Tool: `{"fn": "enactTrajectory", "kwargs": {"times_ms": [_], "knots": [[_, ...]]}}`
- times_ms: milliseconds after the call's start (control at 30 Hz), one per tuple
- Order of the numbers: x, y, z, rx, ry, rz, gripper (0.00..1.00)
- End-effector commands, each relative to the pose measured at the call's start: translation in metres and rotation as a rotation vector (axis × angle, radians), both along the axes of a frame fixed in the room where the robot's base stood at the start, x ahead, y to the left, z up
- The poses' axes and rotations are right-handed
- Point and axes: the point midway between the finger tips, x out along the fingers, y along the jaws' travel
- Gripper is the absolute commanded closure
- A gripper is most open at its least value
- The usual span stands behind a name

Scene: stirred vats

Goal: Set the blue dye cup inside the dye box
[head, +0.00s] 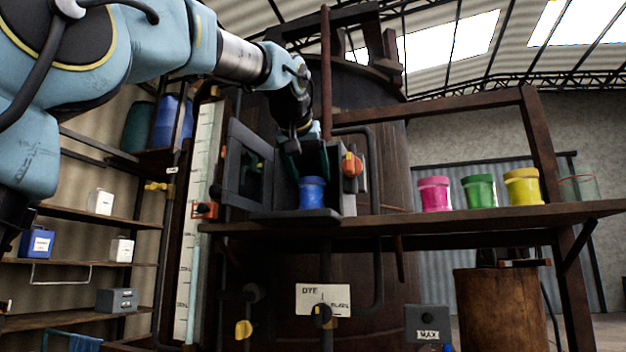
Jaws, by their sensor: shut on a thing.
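The blue dye cup (312,192) is upright inside the mouth of the dye box (337,180), at or just above its floor; I cannot tell if it touches. The dye box is a dark open box on the shelf in front of the large vat, with its door (246,167) swung open to the left. My gripper (306,165) reaches down from above into the box opening and is shut on the blue dye cup near its top. The fingertips are small and partly lost in the dark.
A pink cup (434,194), a green cup (479,192), a yellow cup (522,187) and a clear glass (578,189) stand on the wooden shelf (420,222) to the right. An orange knob (352,164) is at the box's right side. A tall gauge (198,220) stands left.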

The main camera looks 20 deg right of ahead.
Motion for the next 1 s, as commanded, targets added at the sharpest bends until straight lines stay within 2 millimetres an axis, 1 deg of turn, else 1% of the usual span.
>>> {"fn": "enactTrajectory", "kwargs": {"times_ms": [200,300,367,667,700,867,900,1000], "knots": [[0.033,-0.024,0.003,0.002,0.002,0.001,0.90],[0.030,-0.022,-0.009,0.002,0.000,0.001,0.90],[0.030,-0.022,-0.013,0.001,-0.001,0.000,0.90],[0.030,-0.022,-0.016,0.000,0.000,0.001,0.90],[0.030,-0.023,-0.016,0.001,0.001,0.001,0.19],[0.030,-0.023,-0.016,0.001,0.001,0.001,0.01],[0.030,-0.023,-0.016,0.001,0.001,0.001,0.00],[0.030,-0.023,-0.016,0.001,0.001,0.001,0.00]]}}
